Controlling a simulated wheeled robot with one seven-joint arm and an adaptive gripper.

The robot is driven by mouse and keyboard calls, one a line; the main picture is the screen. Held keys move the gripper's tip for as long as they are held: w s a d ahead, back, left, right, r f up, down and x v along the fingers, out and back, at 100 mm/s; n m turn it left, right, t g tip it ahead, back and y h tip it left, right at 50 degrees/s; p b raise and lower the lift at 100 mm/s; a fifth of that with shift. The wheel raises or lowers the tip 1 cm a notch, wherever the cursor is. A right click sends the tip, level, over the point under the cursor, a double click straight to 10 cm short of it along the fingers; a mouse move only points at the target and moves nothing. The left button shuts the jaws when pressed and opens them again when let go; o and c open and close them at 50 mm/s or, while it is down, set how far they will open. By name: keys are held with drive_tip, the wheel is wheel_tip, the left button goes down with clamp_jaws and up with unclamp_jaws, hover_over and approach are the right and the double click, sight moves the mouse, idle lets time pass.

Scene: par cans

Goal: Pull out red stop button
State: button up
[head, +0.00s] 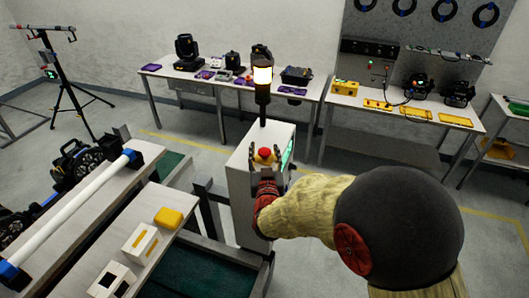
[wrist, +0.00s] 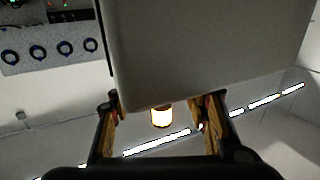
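The red stop button (head: 265,152) sits on a yellow base on a pale control box (head: 240,170) in the middle of the head view. My gripper (head: 265,150) is at the box, with one dark finger seen on each side of the red button. In the wrist view my gripper (wrist: 162,104) is open, its fingers well apart, with nothing seen held between them. The pale box (wrist: 205,45) fills the upper part there. The button is not clearly seen in the wrist view, so contact cannot be told.
A lit lamp (head: 262,77) stands on a post at the box; it also shows in the wrist view (wrist: 162,117). A workbench (head: 75,250) with a yellow block (head: 168,218) is at left. Tables with equipment stand along the back wall. Floor right of the box looks clear.

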drive_tip(key=shift+c, duration=1.2)
clamp_jaws()
